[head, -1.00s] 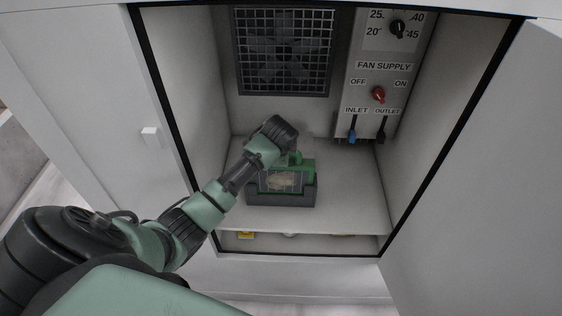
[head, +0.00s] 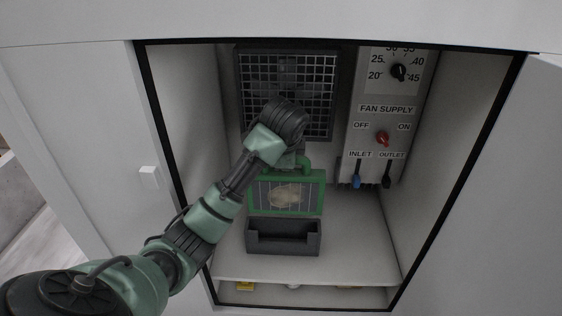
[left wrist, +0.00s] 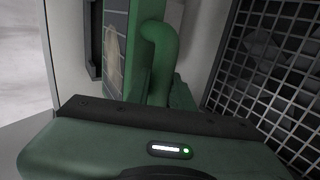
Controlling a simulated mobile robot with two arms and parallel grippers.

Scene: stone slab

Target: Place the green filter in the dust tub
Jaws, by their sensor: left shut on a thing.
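The green filter (head: 286,194) has a green frame, a dark pleated face with a tan dusty patch and a green handle on top. It hangs upright above a dark grey open tub (head: 283,241) on the cabinet shelf. The tub looks empty; whether the filter's lower edge still overlaps its back is hard to tell. My left gripper (head: 296,160) is shut on the filter's handle, its fingers mostly hidden by my wrist. In the left wrist view the green handle (left wrist: 160,55) rises beyond my gripper body. My right gripper is not in view.
The cabinet's side walls and dark rim enclose the shelf (head: 352,250). A fan grille (head: 318,95) is behind the filter. A control panel (head: 386,108) with knobs and levers is at right. Below the shelf lies a yellow item (head: 245,286). Free shelf lies right of the tub.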

